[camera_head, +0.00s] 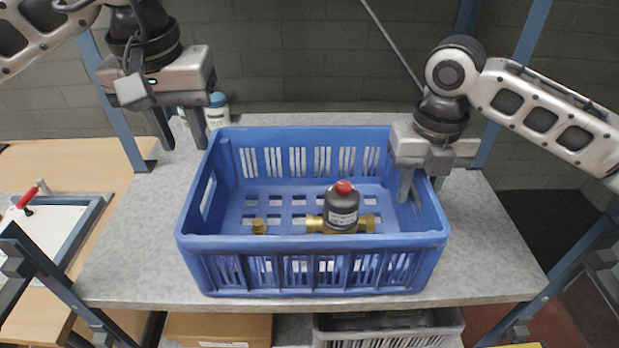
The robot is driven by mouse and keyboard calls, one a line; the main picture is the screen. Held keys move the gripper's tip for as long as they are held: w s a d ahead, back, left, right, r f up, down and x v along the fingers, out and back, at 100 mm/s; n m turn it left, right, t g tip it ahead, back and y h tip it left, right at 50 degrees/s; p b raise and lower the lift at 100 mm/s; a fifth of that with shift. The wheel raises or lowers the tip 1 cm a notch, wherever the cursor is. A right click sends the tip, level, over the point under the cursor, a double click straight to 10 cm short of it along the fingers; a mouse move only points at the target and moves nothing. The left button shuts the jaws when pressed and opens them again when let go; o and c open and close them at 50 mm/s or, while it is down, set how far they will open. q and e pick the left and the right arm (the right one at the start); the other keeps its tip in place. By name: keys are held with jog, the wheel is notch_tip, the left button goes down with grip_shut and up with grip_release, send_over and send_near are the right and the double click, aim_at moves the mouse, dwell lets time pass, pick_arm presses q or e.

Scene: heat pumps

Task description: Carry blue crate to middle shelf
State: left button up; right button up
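The blue crate (312,240) stands upright on a grey speckled shelf (130,245). My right gripper (422,187) is at the crate's right wall, one finger inside and one outside, apart from each other. Whether its fingers touch the wall cannot be told.
A white bottle with a blue cap (217,110) stands behind the crate's left rear corner. Blue posts (115,110) flank the shelf. Below are a cardboard box (220,328) and a grey crate (385,335). A wooden table with a red-handled clamp (27,196) is at left.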

notch_tip(320, 180, up, 11)
jog(key=shift+f, duration=0.15)
dwell(0.5)
